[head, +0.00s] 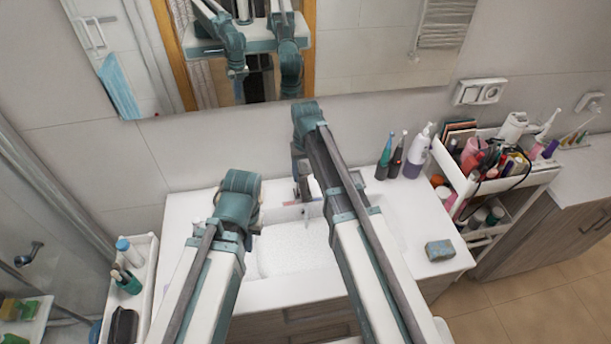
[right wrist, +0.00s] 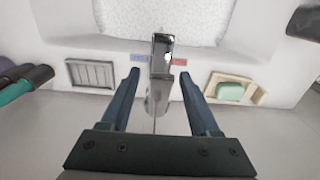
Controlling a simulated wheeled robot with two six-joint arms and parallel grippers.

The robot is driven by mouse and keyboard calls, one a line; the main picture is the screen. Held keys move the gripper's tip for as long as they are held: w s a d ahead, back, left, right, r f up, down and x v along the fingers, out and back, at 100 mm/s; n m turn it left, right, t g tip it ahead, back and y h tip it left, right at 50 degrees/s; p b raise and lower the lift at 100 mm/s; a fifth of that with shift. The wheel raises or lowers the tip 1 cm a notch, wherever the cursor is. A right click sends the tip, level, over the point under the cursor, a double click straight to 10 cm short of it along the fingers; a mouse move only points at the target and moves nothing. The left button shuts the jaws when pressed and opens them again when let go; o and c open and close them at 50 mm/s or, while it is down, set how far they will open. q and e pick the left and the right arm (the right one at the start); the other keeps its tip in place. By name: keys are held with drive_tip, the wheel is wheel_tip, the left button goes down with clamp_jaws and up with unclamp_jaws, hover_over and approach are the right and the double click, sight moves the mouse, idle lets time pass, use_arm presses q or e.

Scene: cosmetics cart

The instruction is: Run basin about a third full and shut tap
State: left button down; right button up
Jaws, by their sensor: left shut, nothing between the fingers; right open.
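The chrome tap (right wrist: 162,50) stands at the back rim of the white basin (head: 290,250). In the right wrist view my open right gripper (right wrist: 159,75) has one finger on each side of the tap, with visible gaps. In the head view the right gripper (head: 301,178) is above the basin's back edge and partly hidden by its arm. Blue and red marks lie on either side of the tap. The basin floor (right wrist: 185,18) looks pale and speckled; I cannot tell the water level or whether water runs. My left gripper (head: 256,226) is shut, empty and mostly hidden at the basin's left.
A soap dish with green soap (right wrist: 230,90) and a grey grate (right wrist: 90,74) flank the tap. Bottles (head: 416,152) stand right of it. A sponge (head: 439,250) lies on the right counter. A crowded cart (head: 478,185) stands further right. The mirror rises behind.

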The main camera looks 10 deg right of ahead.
clamp_jaws()
idle(1.4)
